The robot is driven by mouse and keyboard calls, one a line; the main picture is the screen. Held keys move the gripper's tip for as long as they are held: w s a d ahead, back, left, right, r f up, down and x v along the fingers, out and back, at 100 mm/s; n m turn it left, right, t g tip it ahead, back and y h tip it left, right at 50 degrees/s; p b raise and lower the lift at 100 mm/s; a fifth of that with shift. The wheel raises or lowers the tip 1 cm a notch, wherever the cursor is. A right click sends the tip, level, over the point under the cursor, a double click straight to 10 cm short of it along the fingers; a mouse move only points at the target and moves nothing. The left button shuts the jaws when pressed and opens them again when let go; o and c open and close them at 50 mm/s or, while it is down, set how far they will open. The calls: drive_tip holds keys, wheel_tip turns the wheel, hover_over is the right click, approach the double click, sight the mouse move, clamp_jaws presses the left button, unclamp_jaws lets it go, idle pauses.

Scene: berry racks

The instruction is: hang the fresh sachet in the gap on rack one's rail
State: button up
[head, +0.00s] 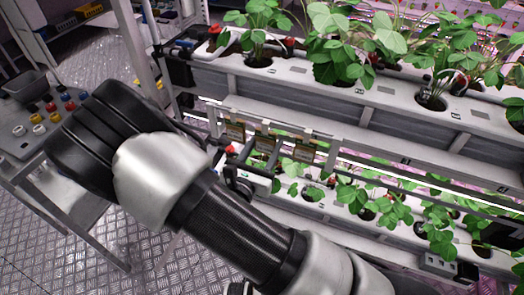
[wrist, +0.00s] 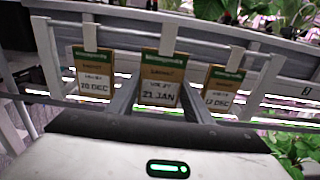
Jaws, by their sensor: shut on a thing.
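My gripper (wrist: 156,100) is shut on the fresh sachet (wrist: 161,74), a brown packet with a green-topped white label reading 21 JAN. It also shows in the head view (head: 265,143), in front of my gripper (head: 252,158). The sachet is upright, with a pale hook (wrist: 169,38) at its top, at the grey rail (wrist: 125,42). I cannot tell whether the hook bears on the rail. A sachet that seems to read 10 DEC (wrist: 95,75) hangs to its left, and one reading 12 DEC (wrist: 220,90) to its right. The held sachet is between them, apart from both.
Planted white troughs (head: 300,70) run above and below the rail in the head view. Leaves (head: 385,205) are close to the right of my gripper. A cart (head: 40,135) with a dark bin and coloured caps stands at left. The metal floor (head: 150,265) shows in front.

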drive_tip(key=shift+x, duration=1.3)
drive_tip(key=shift+f+b, duration=0.35)
drive_tip(key=shift+f, duration=0.05)
drive_tip(key=o, duration=0.9)
drive_tip(key=v, duration=1.7)
drive_tip(key=shift+s+p, duration=0.25)
drive_tip(key=shift+p, duration=0.15)
drive_tip(key=shift+r, duration=0.15)
